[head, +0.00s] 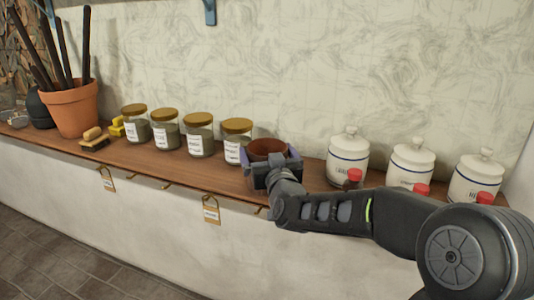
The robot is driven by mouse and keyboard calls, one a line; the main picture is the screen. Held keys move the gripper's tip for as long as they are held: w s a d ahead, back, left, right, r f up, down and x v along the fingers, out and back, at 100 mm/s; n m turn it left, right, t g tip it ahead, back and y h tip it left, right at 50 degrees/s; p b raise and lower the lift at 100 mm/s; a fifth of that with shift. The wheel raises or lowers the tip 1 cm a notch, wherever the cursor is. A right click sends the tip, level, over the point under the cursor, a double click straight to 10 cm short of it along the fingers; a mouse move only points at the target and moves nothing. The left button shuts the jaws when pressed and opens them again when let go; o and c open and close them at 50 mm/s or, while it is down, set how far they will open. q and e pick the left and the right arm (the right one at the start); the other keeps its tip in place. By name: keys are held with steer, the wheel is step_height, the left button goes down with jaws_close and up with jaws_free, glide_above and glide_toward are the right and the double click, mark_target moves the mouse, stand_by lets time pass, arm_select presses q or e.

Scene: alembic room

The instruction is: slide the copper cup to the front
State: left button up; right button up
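The copper cup (267,147) stands on the wooden shelf, between the glass jars and the white canisters. Its brown-red rim and inside show, and its lower front is hidden behind my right gripper. My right gripper (271,160) comes in from the right, with one finger on each side of the cup. The fingers are spread about as wide as the cup. I cannot tell whether they press on it or leave a small gap. My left gripper is not in view.
Gold-lidded glass jars (199,137) stand left of the cup, the nearest close to my gripper. White lidded canisters (348,157) stand to the right, with red objects (354,175) before them. The wooden shelf (140,165) is narrow, with tags (211,211) hanging below its edge.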

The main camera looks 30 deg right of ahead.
steer(key=b+v, duration=0.1)
steer(key=v, duration=0.7)
steer(key=shift+w, duration=0.1)
steer(key=shift+f, duration=0.1)
stand_by(0.5)
